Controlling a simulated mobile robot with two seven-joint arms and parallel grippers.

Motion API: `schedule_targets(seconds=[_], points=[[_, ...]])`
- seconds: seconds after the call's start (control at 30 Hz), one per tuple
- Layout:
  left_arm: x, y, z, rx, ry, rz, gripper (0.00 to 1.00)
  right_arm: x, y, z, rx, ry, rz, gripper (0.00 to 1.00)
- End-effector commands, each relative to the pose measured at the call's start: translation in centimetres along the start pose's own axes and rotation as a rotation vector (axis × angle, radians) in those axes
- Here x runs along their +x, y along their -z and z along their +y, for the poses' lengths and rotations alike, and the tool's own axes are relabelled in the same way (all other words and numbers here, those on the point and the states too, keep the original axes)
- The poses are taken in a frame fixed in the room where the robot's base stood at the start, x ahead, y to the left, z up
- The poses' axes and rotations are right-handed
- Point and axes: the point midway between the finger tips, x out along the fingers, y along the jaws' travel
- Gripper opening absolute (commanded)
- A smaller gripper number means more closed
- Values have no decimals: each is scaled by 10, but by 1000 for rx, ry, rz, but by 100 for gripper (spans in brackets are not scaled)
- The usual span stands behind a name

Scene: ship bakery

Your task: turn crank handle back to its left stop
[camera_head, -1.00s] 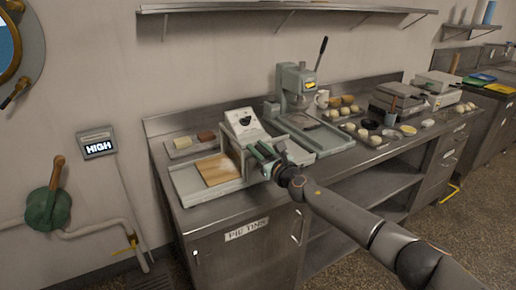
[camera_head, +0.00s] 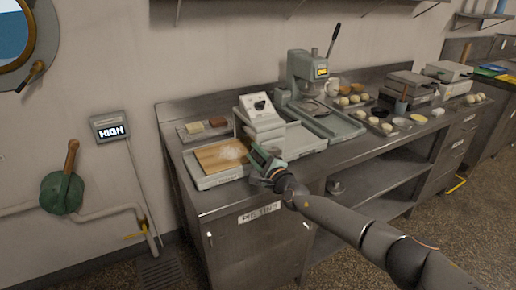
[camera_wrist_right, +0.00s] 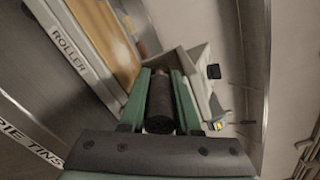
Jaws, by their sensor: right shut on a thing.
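The roller machine (camera_head: 262,112) has a pale upright housing with a dark knob on its sloped face. It stands at the near left end of the steel counter. The crank handle (camera_wrist_right: 159,105) is a dark cylinder in the right wrist view, lying lengthwise between two green fingers. My right gripper (camera_head: 260,160) is shut on it at the machine's front side, above the counter's front edge; it also shows in the wrist view (camera_wrist_right: 159,75). In the head view the gripper hides the handle and most of the crank arm. My left gripper is not in view.
A green press (camera_head: 305,75) with a raised lever stands behind to the right. Dough balls and small bowls are farther right.

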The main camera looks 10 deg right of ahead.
Motion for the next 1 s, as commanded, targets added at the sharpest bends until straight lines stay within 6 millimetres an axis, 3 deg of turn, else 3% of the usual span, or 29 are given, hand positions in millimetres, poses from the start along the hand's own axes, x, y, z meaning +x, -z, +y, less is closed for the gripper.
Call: schedule_targets(seconds=[0.1,0.7,1.0], points=[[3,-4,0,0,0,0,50,-1,3,18,-107,-12,-1,0],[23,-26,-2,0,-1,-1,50,-1,32,56,-638,-9,2,0],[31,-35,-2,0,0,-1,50,-2,44,62,-712,-9,4,0]])
